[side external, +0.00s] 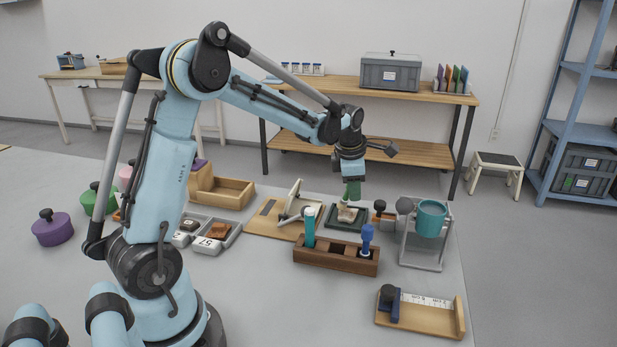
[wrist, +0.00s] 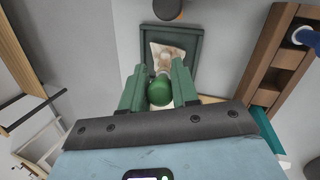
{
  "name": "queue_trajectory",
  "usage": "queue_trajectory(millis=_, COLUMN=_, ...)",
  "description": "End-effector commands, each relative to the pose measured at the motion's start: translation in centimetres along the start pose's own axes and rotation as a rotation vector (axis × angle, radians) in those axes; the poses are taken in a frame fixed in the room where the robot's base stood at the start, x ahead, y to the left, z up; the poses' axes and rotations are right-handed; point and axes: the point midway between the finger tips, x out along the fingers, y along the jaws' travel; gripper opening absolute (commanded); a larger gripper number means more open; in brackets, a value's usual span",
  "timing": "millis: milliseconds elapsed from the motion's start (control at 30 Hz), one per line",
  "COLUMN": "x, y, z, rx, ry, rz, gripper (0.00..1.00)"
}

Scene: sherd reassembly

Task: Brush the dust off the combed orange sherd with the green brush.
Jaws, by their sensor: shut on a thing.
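My gripper (side external: 352,181) points down over the green tray (side external: 330,224). In the wrist view its green fingers (wrist: 157,84) are shut on the round-topped handle of the green brush (wrist: 159,91). A sherd (side external: 347,214) lies in the tray, pale and dusty-looking with brownish patches; it also shows in the wrist view (wrist: 166,54). The brush is upright above the sherd, its lower end at or just over it; I cannot tell if they touch. The handle hides part of the sherd, and no combing is clear.
A wooden rack (side external: 336,262) with a teal tube and a blue-handled tool stands in front. A stand with a teal cup (side external: 431,218) is to the right. Left are a board with a white device (side external: 290,208) and grey trays (side external: 217,240) with sherds.

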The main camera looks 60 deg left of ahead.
Motion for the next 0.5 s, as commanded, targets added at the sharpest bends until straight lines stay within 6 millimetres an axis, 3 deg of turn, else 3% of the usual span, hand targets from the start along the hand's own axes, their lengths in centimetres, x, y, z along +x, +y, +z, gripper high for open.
queue_trajectory(millis=233, x=0.1, y=-0.1, z=0.3, rx=0.001, ry=0.0, rz=0.0, gripper=0.0)
queue_trajectory(millis=500, x=0.1, y=-0.5, z=2.4, rx=0.002, ry=-0.001, rz=-0.001, gripper=0.0)
